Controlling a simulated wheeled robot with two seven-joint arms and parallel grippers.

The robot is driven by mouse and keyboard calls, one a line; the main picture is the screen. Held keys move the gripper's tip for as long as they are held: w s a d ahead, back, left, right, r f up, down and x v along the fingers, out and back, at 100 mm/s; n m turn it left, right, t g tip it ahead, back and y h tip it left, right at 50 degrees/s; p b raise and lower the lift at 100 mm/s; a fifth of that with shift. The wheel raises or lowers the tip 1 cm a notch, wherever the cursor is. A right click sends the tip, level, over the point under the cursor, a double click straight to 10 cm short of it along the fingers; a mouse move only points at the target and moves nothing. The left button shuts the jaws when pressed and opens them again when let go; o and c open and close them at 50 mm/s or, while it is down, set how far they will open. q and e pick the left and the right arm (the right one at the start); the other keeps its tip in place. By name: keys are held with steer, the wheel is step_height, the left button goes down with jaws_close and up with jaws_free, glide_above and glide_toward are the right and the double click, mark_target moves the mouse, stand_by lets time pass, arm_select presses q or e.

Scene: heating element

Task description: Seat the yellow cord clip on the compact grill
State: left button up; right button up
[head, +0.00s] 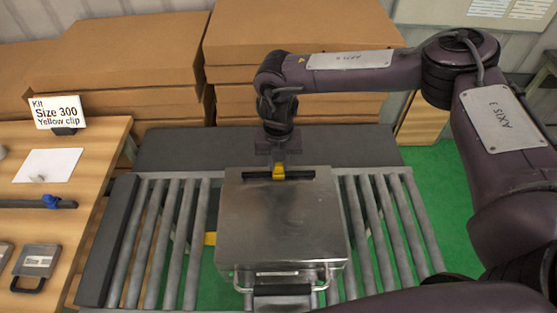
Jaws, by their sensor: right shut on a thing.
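The compact grill (283,225) is a metallic box with a closed flat lid, standing on the roller conveyor with its front handle toward me. A black bar (258,175) runs along the rear of its top. The yellow cord clip (279,173) is at the middle of that bar. My right gripper (279,164) comes down from above and is shut on the clip. The clip appears to touch the bar, but I cannot tell whether it is fully seated. The gripper hides the clip's upper part. My left gripper is not in view.
Rollers (165,240) flank the grill. A wooden table (95,170) at left holds a "Size 300 Yellow clip" sign (58,112), a white sheet (48,166), a blue piece (51,201) on a dark bar, and a grey handled item (38,262). Cardboard boxes (300,30) stand behind.

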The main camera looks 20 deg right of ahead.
steer(key=shift+f, duration=0.1)
steer(key=o, duration=1)
steer(key=shift+o, duration=0.2)
steer(key=shift+r+b, duration=0.3)
steer(key=shift+r, duration=0.25)
step_height(320, 180, up, 5)
steer(key=shift+r+b, duration=0.2)
steer(key=shift+b, duration=0.6)
steer(key=shift+r, duration=0.65)
